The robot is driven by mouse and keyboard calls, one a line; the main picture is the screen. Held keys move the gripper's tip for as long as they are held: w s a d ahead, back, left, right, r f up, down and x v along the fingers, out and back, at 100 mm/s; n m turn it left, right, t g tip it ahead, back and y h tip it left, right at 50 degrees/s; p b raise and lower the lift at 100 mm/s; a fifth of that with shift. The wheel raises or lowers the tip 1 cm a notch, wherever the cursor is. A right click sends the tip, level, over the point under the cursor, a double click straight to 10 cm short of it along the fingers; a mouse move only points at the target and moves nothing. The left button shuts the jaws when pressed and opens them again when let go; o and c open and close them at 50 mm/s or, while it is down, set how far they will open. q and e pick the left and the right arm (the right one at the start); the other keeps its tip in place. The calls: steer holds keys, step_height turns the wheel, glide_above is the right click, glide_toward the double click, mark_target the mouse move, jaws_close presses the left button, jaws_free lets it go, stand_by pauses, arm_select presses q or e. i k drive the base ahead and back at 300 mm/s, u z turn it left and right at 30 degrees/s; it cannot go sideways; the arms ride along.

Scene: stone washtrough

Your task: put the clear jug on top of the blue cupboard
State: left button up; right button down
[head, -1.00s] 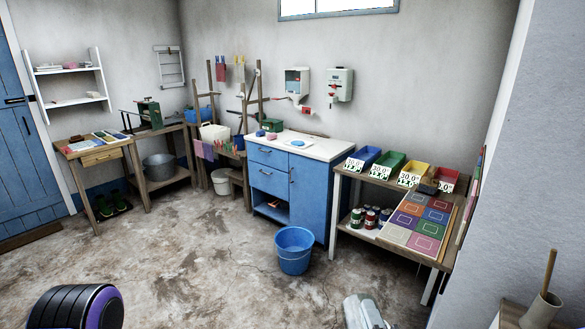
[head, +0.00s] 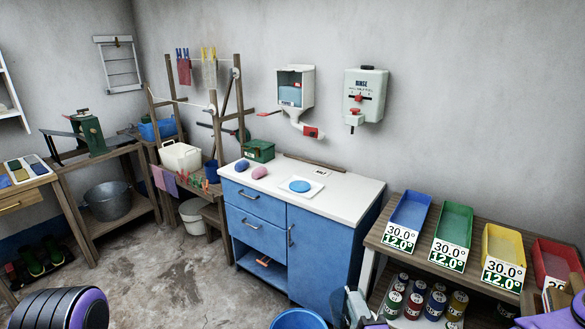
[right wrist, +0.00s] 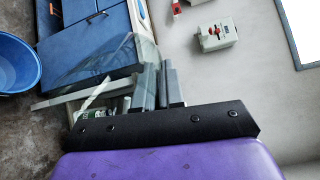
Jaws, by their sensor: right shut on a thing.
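The blue cupboard (head: 325,262) stands against the back wall, with a white top (head: 345,192). Its front also shows in the right wrist view (right wrist: 88,52). My right gripper (right wrist: 158,88) is shut on the clear jug (right wrist: 118,62), whose see-through body shows in front of the grey fingers. In the head view my right gripper (head: 353,308) is low in the picture, in front of the cupboard's right part, and the jug is hard to make out there. My left gripper is not in view.
On the top lie a blue oval (head: 242,165), a pink oval (head: 259,172), a blue disc (head: 300,186) and a green box (head: 259,151). The top's right part is clear. A blue bucket (head: 298,319) stands in front; a bench with coloured bins (head: 453,223) stands at right.

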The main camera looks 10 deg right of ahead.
mark_target(332, 202)
steer(key=i, duration=0.3)
steer(key=z, duration=1.4)
steer(key=i, duration=1.2)
steer(key=u, duration=1.3)
steer(key=i, duration=0.25)
steer(key=u, duration=1.15)
